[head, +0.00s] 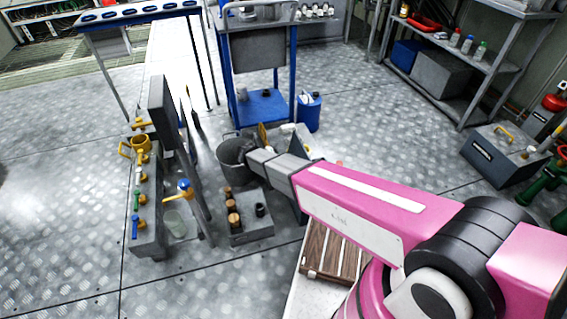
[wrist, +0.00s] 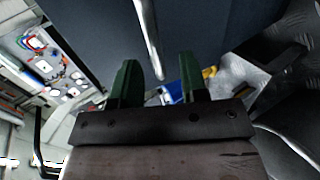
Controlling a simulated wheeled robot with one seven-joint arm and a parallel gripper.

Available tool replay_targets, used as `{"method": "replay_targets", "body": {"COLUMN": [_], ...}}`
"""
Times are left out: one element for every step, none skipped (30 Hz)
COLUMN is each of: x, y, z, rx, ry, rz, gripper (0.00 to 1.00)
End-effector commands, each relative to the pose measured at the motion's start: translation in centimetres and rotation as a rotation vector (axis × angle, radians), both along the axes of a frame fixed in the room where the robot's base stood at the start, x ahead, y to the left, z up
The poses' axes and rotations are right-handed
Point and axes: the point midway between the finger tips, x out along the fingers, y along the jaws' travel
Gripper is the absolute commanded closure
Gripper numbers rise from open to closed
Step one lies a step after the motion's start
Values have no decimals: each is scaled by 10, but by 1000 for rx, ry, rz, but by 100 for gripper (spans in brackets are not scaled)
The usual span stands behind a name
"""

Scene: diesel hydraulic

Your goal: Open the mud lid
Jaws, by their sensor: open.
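No part in view is clearly marked as the mud lid, and I cannot tell which piece it is. In the wrist view my gripper (wrist: 156,80) has two green fingers standing apart with nothing between them. A dark blue-grey panel (wrist: 95,25) fills the picture beyond the fingertips, with a pale metal bar (wrist: 147,38) running down it. I cannot tell how far off they are. In the head view my arm reaches left to a grey bucket (head: 231,158), and its fingers cannot be made out. A small yellow part (head: 263,136) shows just behind the arm's end.
A grey box with several valves (head: 147,205) stands left on the metal floor. A grey tray of brown-capped pieces (head: 250,228) is in front of the bucket. A blue cart (head: 262,106) and blue can (head: 308,112) stand behind. Floor at the lower left is clear.

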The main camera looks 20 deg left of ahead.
Motion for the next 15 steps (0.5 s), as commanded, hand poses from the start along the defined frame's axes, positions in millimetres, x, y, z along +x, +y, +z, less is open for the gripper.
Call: {"method": "replay_targets", "body": {"x": [-5,-8,-11,-14,-17,-21,-23,-26,-29,-31,-33,-35,-37,-38,-40], "y": [7,12,18,22,26,31,35,39,43,46,50,53,55,57,59], "z": [6,9,13,16,19,23,25,28,31,34,36,38,40,41,42], "rx": [2,2,2,2,2,2,2,2,2,3,3,3,2,2,2], "ry": [-1,-1,-1,-1,-1,-1,-1,-1,0,0,0,0,0,0,1], "rz": [3,3,3,3,3,3,3,3,2,3,3,3,2,2,1], "gripper": [60,60,60,60,60,60,60,60,60,60,60,60,60,60,60]}}
